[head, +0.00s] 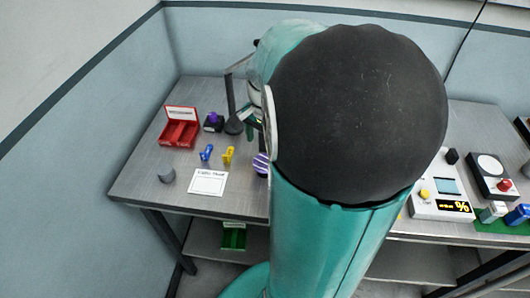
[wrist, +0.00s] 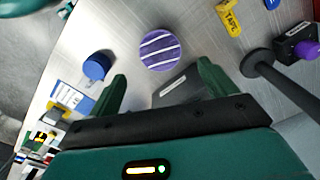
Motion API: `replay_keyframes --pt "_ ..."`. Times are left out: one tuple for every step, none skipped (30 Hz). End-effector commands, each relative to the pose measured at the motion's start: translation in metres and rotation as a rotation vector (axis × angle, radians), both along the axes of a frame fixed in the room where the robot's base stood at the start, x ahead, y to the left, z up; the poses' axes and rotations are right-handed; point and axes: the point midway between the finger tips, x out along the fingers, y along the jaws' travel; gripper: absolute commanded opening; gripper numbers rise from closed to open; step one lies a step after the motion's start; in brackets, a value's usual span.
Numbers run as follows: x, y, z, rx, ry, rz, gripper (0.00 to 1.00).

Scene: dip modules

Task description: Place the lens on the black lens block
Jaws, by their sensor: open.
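My gripper (wrist: 163,80) is open, its two green fingers apart with nothing gripped between them. In the head view its green fingers (head: 250,130) show beside my arm, above the left bench. A dark grey block with a white label (wrist: 180,88) lies beyond the fingers in the wrist view, partly covered by the gripper body; I cannot read its label. A black block with a purple top (head: 213,121) stands near the red bin and shows at the right in the wrist view (wrist: 292,48). I cannot clearly make out which object is the lens.
A purple striped disc (wrist: 160,50) and a blue cylinder (wrist: 96,66) lie near the fingers. A dark round-based stand (head: 233,126), a yellow piece (head: 228,155), a blue piece (head: 206,152), a white card (head: 208,182) and a red bin (head: 180,130) occupy the bench. My arm hides its middle.

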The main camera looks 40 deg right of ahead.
Motion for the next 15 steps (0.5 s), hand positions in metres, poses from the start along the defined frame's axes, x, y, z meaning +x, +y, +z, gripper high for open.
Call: replay_keyframes --pt "0.001 0.0 0.013 -0.003 -0.003 0.001 0.84" --pt "0.001 0.0 0.019 -0.003 -0.004 0.001 0.84" --pt "0.001 0.0 0.027 -0.002 -0.004 0.001 0.84" --pt "0.001 0.0 0.033 -0.003 -0.003 0.0 0.84" --pt "0.001 0.0 0.038 -0.002 -0.003 0.0 0.84" --pt "0.001 0.0 0.044 -0.002 -0.003 0.0 0.84" --pt "0.001 0.0 0.048 -0.001 -0.002 0.0 0.84" --pt "0.001 0.0 0.052 -0.001 -0.002 0.0 0.84" --pt "0.0 0.0 0.056 -0.001 -0.002 0.0 0.84" --pt "0.0 0.0 0.058 0.0 -0.001 0.0 0.84" --pt "0.0 0.0 0.059 0.0 -0.001 0.0 0.84" --pt "0.0 0.0 0.061 0.0 -0.001 0.0 0.84" --pt "0.0 0.0 0.062 0.0 -0.001 0.0 0.84" --pt "0.0 0.0 0.062 0.001 0.0 0.0 0.84" --pt "0.0 0.001 0.062 0.001 0.0 0.0 0.84"
